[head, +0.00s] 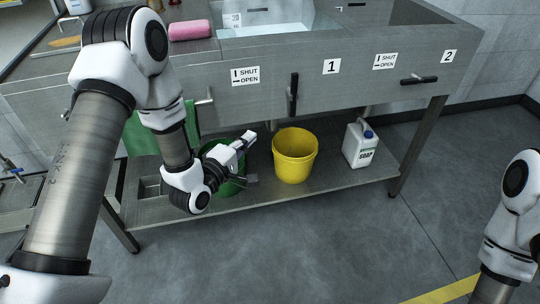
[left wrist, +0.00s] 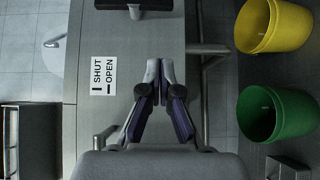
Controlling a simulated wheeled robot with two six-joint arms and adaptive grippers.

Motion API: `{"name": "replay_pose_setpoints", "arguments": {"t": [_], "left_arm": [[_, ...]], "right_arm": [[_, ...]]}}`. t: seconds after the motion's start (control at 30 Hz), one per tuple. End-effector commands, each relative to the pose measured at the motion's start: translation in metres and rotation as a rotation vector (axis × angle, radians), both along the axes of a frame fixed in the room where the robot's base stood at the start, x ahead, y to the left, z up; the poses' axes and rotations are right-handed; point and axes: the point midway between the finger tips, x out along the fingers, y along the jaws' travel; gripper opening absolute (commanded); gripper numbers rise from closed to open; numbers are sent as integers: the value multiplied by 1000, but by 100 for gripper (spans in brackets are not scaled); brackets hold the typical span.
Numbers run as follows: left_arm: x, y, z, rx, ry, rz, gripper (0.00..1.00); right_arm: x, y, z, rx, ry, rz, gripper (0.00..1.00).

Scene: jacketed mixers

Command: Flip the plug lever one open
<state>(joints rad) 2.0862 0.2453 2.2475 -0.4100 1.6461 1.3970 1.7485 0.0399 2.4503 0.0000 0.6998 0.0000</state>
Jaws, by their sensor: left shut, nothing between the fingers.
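Plug lever one (head: 293,95) is a black handle on the steel sink front, left of the "1" label (head: 331,66). It stands vertical, matching the shut mark on the SHUT/OPEN label (head: 245,76). Part of the lever shows at the top edge of the left wrist view (left wrist: 150,13). My left gripper (head: 248,139) is shut and empty, below and left of the lever, apart from it, in front of the lower shelf. Its closed fingers also show in the left wrist view (left wrist: 160,68). My right gripper is out of view; only part of its arm shows.
Lever two (head: 418,80) is horizontal at the right, by label "2" (head: 449,56). A yellow bucket (head: 294,160), a green bucket (head: 232,186) and a soap jug (head: 360,147) stand on the lower shelf. A green towel (head: 143,138) hangs at the left. The floor in front is clear.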

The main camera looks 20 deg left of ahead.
Motion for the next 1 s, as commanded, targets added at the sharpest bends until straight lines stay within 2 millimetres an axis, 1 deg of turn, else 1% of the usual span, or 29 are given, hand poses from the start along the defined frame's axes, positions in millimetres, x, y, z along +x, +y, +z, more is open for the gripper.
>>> {"name": "replay_pose_setpoints", "arguments": {"t": [0.03, 0.1, 0.3, 0.47, 0.57, 0.67, 0.77, 1.0], "left_arm": [[3, 3, -10, -3, -19, 7, 0], [5, 4, -7, -5, -34, 11, 0], [6, 5, -1, -4, -39, 11, 0], [6, 4, -1, -2, -38, 11, 0], [10, 3, -2, 0, -39, 10, 0], [22, 1, -2, 1, -40, 10, 0], [40, -3, -2, 1, -40, 9, 0], [92, -13, -3, 0, -41, 9, 0]], "right_arm": [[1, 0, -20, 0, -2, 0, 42], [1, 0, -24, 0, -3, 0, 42], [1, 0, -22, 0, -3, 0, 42], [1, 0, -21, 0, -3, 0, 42], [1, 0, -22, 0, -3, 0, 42], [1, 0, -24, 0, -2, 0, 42], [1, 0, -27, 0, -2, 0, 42], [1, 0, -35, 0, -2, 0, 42]]}}
